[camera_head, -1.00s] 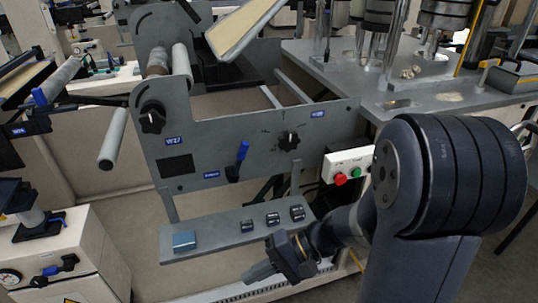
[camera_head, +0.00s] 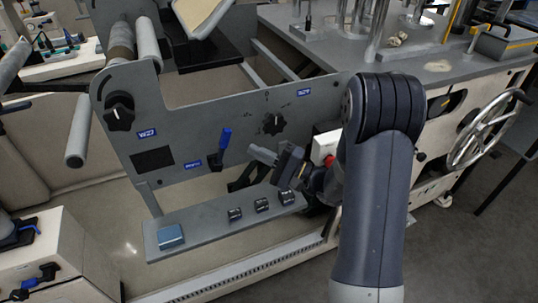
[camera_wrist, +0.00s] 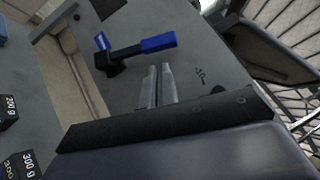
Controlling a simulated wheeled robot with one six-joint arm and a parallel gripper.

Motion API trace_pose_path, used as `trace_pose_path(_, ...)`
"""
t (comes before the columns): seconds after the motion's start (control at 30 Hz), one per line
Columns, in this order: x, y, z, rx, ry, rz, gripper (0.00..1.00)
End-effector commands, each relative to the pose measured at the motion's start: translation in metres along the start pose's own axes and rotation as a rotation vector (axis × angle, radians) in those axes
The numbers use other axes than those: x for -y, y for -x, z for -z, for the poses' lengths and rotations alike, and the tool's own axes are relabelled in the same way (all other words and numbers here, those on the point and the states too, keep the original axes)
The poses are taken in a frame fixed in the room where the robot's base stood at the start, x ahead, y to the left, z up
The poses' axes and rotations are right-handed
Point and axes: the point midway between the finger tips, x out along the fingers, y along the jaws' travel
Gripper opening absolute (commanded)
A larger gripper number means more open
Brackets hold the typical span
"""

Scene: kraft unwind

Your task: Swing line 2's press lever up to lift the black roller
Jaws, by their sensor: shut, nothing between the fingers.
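A blue-handled lever (camera_head: 222,146) with a black base sits on the grey machine side plate (camera_head: 210,105), its handle pointing up. In the wrist view the blue lever (camera_wrist: 146,47) lies across the top, just beyond the fingertips. My gripper (camera_head: 254,152) is in front of the plate, to the right of the lever. Its fingers (camera_wrist: 157,70) are shut and empty, with a small apparent gap to the lever; contact is not visible. I cannot clearly identify the black roller; a dark roller (camera_head: 121,42) and a pale one (camera_head: 148,42) show at upper left.
A black knob (camera_head: 274,123) is above and right of my gripper. Below is a shelf (camera_head: 200,232) with a blue block (camera_head: 171,237) and several black weights (camera_head: 262,205). A white button box (camera_head: 324,147) stands close right of the gripper. Another black knob (camera_head: 119,112) is at left.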

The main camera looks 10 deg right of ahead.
Motion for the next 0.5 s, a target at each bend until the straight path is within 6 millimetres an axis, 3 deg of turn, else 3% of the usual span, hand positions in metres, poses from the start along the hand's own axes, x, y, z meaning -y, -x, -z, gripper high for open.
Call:
trace_pose_path(0.2,0.001,-0.035,-0.001,0.003,0.0,-0.001,0.0)
trace_pose_path(0.5,0.0,-0.05,0.0,-0.001,0.0,-0.001,0.0)
